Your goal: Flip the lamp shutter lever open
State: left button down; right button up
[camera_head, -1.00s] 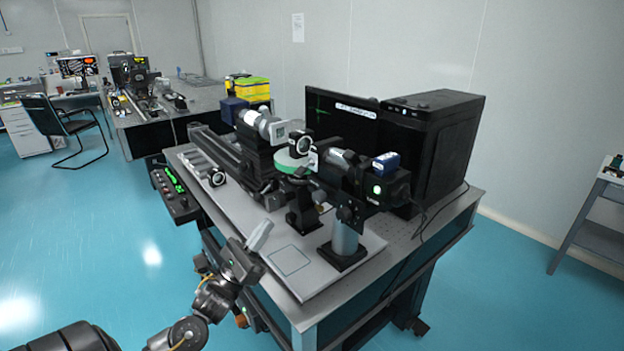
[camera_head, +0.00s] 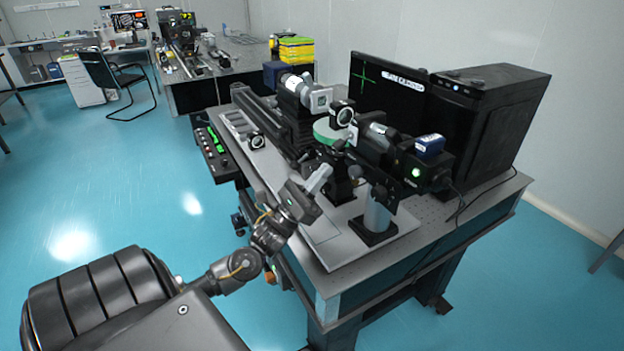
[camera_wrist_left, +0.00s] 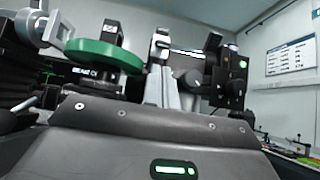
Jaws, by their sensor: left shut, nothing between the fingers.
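The lamp (camera_head: 418,168) is a black housing with a blue-topped box and a green light, at the right end of the optics on the table. In the left wrist view, a black unit with a green light (camera_wrist_left: 238,66) stands at the right. I cannot make out the shutter lever for certain in either view. My left gripper (camera_head: 320,178) is shut and empty, its pale fingers pointing up toward the optics, left of the silver post (camera_head: 377,212). Its fingers (camera_wrist_left: 158,85) also show in the left wrist view. My right gripper is not in view.
A green disc (camera_head: 325,131) and black mounts stand close beyond the gripper. A monitor (camera_head: 385,92) and black computer case (camera_head: 490,110) stand behind. A control box (camera_head: 212,150) hangs at the table's left edge. The grey base plate (camera_head: 335,250) is clear in front.

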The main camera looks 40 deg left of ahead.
aim_at(339, 144)
pick_arm(q)
jog(key=shift+p+x, duration=0.65)
jog(key=shift+x, duration=1.4)
jog(key=shift+w, duration=0.1)
